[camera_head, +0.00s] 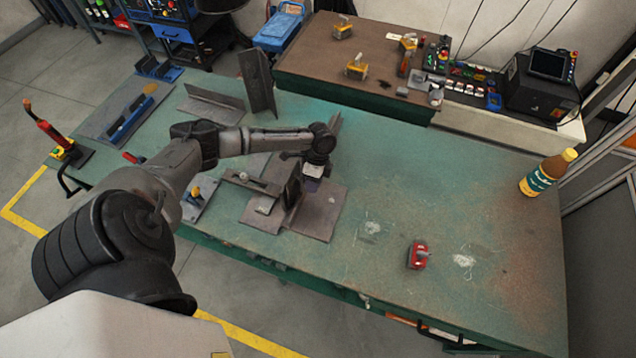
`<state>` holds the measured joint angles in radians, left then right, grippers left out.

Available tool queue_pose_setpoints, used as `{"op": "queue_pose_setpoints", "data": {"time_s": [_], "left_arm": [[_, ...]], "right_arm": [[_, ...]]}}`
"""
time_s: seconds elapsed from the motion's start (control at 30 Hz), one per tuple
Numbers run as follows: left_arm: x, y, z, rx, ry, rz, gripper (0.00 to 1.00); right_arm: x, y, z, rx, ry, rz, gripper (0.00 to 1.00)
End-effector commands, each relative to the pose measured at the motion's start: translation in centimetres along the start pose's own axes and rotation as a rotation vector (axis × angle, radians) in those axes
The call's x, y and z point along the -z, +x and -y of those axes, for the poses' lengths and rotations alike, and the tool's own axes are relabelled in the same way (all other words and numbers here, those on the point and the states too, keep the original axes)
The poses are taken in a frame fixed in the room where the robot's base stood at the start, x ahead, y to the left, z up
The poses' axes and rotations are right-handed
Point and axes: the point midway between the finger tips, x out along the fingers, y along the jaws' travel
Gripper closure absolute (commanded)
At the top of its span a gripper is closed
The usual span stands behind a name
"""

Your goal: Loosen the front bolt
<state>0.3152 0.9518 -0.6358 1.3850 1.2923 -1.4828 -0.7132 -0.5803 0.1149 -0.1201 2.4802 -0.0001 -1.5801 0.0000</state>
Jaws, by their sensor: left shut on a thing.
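My left gripper (311,184) points down over the steel fixture near the middle of the green table. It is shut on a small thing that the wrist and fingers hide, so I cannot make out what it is. My right gripper is not in view.
The green table (430,190) is mostly clear to the right, with a red clamp-like block (417,256) and a brown bottle with a yellow cap (547,173). Steel angle pieces (213,104) stand at the back left.

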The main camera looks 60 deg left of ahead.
Motion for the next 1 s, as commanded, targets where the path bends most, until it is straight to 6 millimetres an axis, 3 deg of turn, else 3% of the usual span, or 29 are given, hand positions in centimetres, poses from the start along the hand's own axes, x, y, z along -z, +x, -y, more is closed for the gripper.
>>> {"op": "queue_pose_setpoints", "data": {"time_s": [0.6,0.63,0.83,1.0], "left_arm": [[-0.1,-0.2,-0.1,0.187,0.000,0.003,0.83],[0.0,0.0,0.0,0.189,-0.001,0.002,0.69],[0.0,0.0,0.0,0.187,-0.002,0.002,0.50],[0.0,0.0,0.0,0.186,-0.002,0.002,0.49]], "right_arm": [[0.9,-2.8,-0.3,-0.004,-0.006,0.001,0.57],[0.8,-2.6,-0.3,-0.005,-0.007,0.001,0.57],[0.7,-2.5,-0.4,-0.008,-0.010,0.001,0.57],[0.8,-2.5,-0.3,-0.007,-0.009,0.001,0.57]]}}
